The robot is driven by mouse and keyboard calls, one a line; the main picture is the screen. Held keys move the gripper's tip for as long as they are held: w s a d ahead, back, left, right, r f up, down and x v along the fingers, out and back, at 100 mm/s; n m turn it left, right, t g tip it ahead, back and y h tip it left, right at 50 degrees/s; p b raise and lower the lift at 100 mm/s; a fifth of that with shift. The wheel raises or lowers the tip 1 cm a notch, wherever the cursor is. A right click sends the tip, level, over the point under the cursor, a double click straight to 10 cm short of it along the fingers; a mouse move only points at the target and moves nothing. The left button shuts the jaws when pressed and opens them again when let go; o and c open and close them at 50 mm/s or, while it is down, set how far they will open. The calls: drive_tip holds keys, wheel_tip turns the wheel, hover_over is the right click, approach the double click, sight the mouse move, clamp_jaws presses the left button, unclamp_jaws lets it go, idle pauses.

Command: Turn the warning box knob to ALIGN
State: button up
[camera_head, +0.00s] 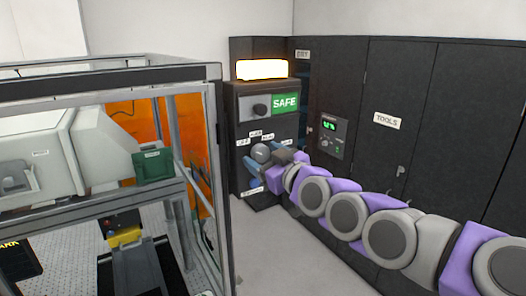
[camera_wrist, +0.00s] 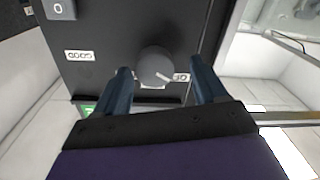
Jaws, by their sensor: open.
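The dark warning box (camera_head: 285,128) stands by the far wall, with a lit lamp (camera_head: 262,69) on top and a green SAFE sign (camera_head: 285,104). Its lower round grey knob (camera_head: 261,151) has small white labels around it, too small to read surely. In the wrist view the knob (camera_wrist: 156,64) has a short white pointer mark on its face. My gripper (camera_head: 263,157) is at this knob. In the wrist view my gripper (camera_wrist: 160,66) is open, its two blue fingers on either side of the knob, with visible gaps.
A panel with a green display (camera_head: 331,135) is on the dark cabinets (camera_head: 395,80) at right. A framed enclosure (camera_head: 110,76) with equipment fills the left. Floor between is clear.

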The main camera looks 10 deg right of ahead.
drive_tip(key=shift+w, duration=0.35)
drive_tip(key=shift+d, duration=0.55)
drive_tip(key=shift+c, duration=0.7)
drive_tip(key=shift+a, duration=0.35)
drive_tip(key=c, duration=0.9)
